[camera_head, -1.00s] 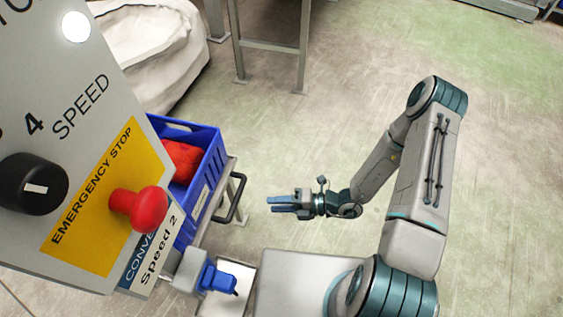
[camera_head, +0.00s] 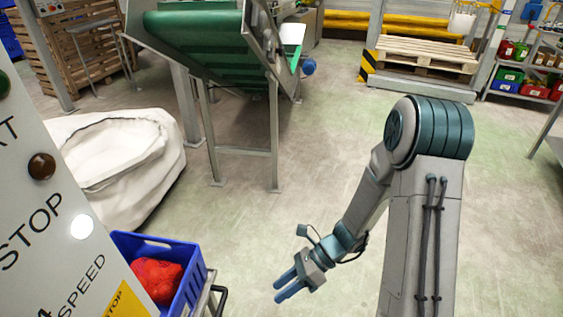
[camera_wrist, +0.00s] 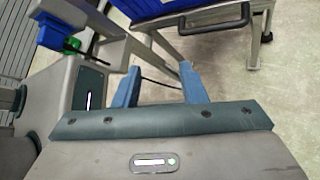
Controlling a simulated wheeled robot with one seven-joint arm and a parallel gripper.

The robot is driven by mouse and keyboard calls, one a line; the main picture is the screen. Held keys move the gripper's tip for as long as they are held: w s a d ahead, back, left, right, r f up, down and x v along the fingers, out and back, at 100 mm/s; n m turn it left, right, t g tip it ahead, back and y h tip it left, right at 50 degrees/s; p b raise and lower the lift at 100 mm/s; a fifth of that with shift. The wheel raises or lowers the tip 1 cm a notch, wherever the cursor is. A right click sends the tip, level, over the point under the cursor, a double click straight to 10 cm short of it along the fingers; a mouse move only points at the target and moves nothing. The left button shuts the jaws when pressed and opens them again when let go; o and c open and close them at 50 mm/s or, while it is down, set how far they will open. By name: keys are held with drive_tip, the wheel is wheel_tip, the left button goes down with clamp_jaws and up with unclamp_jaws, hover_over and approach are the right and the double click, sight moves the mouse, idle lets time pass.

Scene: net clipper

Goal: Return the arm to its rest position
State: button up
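My gripper (camera_head: 278,291) hangs over open floor at the lower middle of the head view, to the right of the blue crate. Its two blue fingers point left and slightly down. In the wrist view the fingers (camera_wrist: 159,75) stand apart with nothing between them, so the gripper is open and empty. My arm folds down to it from a bent elbow (camera_head: 430,130) at the right of the head view.
A control panel (camera_head: 50,225) stands close at left. Beside it, a blue crate (camera_head: 195,280) holds red netting (camera_head: 157,278). A white sack (camera_head: 150,165) and green conveyor (camera_head: 205,35) stand behind. A pallet (camera_head: 425,55) lies farther back.

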drive_tip(key=s+d+r+n+t+h+p, duration=0.1)
drive_tip(key=d+r+n+t+h+p, duration=0.1)
drive_tip(key=r+n, duration=0.4)
drive_tip(key=s+d+r+n+t+h+p, duration=0.2)
drive_tip(key=d+r+n, duration=0.5)
drive_tip(key=r, duration=0.7)
drive_tip(key=s+d+r+n+t+h+p, duration=0.1)
drive_tip(key=d+r+n+t+h+p, duration=0.2)
drive_tip(key=r, duration=0.7)
drive_tip(key=d+n+h+p, duration=0.2)
drive_tip(key=n+h, duration=0.1)
drive_tip(key=shift+s+d+r+n, duration=0.15)
drive_tip(key=shift+s+r+n, duration=0.15)
drive_tip(key=shift+r, duration=0.1)
